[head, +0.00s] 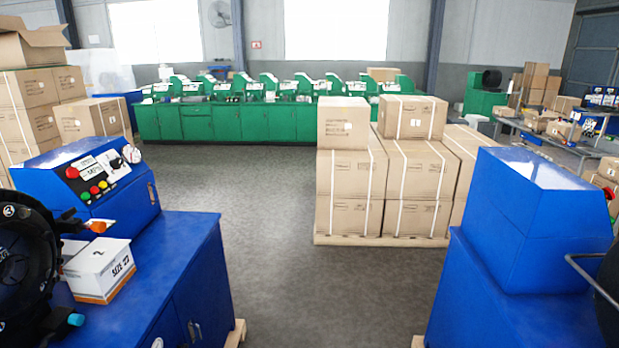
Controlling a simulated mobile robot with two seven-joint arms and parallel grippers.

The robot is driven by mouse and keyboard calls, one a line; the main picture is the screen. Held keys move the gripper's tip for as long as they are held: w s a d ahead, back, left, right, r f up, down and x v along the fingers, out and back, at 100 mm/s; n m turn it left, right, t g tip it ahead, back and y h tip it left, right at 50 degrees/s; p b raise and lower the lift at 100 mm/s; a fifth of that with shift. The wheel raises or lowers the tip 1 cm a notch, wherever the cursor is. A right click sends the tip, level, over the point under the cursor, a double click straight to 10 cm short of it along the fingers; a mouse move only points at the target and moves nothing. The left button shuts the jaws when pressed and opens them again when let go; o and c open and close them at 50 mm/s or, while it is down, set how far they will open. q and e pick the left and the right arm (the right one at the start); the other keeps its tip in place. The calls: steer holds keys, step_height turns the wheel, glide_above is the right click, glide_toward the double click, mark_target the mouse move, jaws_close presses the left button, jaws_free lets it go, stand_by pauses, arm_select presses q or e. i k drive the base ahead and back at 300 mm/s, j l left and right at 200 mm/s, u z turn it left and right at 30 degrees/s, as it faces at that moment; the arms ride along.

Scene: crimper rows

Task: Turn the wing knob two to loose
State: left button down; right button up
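A blue machine (115,205) stands at the left on a blue cabinet. Its sloped panel carries a red button (72,172), several small coloured buttons and a dark knob (116,163). A black round machine head (28,265) at the left edge has an orange-tipped part (97,227) and a cyan-tipped part (76,320). Neither of my grippers shows.
A white carton (100,270) lies on the left blue cabinet (185,262). A second blue machine (535,225) stands at the right. Strapped cartons (415,170) on a pallet stand ahead. Green benches (230,122) line the back. The grey floor (270,230) between is clear.

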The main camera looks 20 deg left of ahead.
mark_target(68, 214)
steer(key=i+j+u, duration=0.15)
steer(key=i, duration=1.45)
steer(key=i+l+u, duration=0.15)
steer(key=i, duration=0.4)
steer(key=i+l+u, duration=0.15)
steer(key=i, duration=0.4)
steer(key=u, duration=1.8)
